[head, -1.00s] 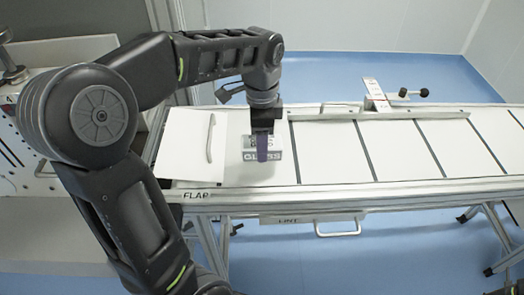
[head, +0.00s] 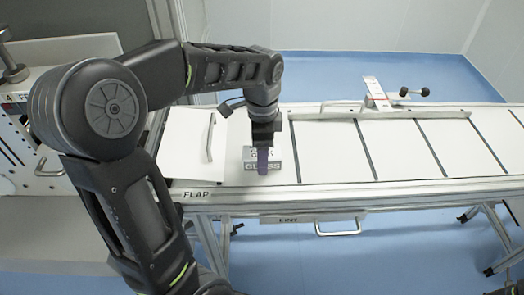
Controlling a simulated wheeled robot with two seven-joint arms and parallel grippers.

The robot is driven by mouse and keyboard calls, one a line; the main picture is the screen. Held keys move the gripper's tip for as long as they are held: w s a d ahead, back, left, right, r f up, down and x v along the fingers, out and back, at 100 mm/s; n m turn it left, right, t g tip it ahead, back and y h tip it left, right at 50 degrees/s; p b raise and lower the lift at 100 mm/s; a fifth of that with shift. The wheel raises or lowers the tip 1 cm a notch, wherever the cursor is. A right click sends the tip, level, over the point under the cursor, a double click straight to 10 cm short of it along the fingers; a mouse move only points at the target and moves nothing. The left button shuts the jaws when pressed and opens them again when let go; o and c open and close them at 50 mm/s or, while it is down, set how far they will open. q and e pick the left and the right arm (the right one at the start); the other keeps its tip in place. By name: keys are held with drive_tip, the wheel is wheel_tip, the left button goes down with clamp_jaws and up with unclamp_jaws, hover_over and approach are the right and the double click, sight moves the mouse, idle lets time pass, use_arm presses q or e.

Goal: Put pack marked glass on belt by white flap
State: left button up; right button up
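The small white pack marked glass (head: 275,166) sits on the white belt (head: 330,152), just right of the white flap (head: 186,147). The flap has a curved handle and lies at the left end of the belt, above a label reading FLAP. My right gripper is not in view.
Dark lines cross the belt to the right, where its surface is clear. A metal guide bar with a black-knobbed clamp (head: 380,100) runs along the far edge. A drawer front marked LINT (head: 313,219) with a handle hangs below the near rail.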

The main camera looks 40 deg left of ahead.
use_arm(q)
drive_tip(key=shift+o, duration=0.3)
drive_tip(key=shift+r, duration=0.1)
drive_tip(key=shift+r, duration=0.15)
wheel_tip(320, 180, up, 12)
drive_tip(key=p, duration=0.2)
idle(1.0)
